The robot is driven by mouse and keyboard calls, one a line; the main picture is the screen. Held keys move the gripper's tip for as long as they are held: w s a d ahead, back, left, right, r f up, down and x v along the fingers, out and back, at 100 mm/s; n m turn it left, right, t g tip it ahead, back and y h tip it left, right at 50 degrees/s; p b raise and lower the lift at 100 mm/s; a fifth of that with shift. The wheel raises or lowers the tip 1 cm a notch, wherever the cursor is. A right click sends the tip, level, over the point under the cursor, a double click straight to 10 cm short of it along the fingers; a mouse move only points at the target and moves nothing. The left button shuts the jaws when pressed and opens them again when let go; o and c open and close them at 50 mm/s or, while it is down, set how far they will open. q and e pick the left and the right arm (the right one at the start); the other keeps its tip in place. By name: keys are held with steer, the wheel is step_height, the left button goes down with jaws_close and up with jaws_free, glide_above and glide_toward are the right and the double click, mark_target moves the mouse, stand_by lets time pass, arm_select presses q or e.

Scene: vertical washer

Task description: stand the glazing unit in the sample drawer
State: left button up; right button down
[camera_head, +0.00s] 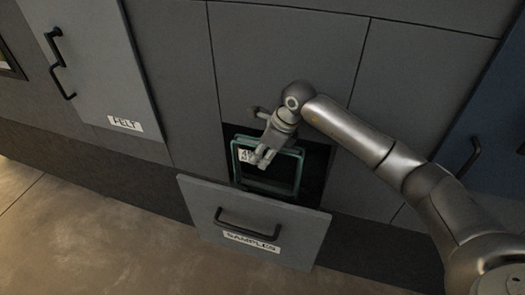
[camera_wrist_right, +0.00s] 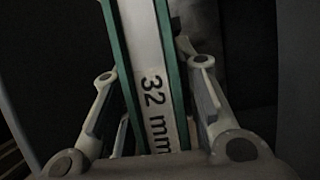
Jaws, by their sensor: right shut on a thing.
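The glazing unit (camera_head: 298,172) is a green-edged glass pane unit. In the head view it stands upright, or nearly so, in the opening of the sample drawer, behind the drawer front (camera_head: 290,219) marked SAMPLES. I cannot tell whether its lower edge rests on the drawer floor. My right gripper (camera_head: 264,157) is at its upper edge and shut on it. In the right wrist view the unit's edge (camera_wrist_right: 152,75), pale between two green strips and marked "32 mm", runs between the fingers of my right gripper (camera_wrist_right: 152,105). My left gripper is not in view.
The drawer is pulled out from a grey panelled wall, with a black handle (camera_head: 247,224) on its front. A panel marked FELT (camera_head: 100,65) is at the left. A blue panel (camera_head: 495,125) with a handle is at the right. Bare floor (camera_head: 100,235) lies in front.

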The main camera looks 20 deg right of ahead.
mark_target(278, 166)
steer(key=shift+f, duration=0.35)
step_height(278, 166, down, 13)
steer(key=b, duration=1.1)
steer(key=shift+w+f, duration=0.1)
steer(key=shift+f, duration=0.05)
steer(key=shift+b, duration=0.3)
steer(key=c, duration=1.1)
jaws_free()
steer(key=shift+o, duration=0.2)
steer(key=shift+s+f, duration=0.25)
steer(key=shift+f, duration=0.05)
steer(key=v, duration=1.2)
steer(key=shift+r, duration=0.15)
steer(key=shift+w, duration=0.1)
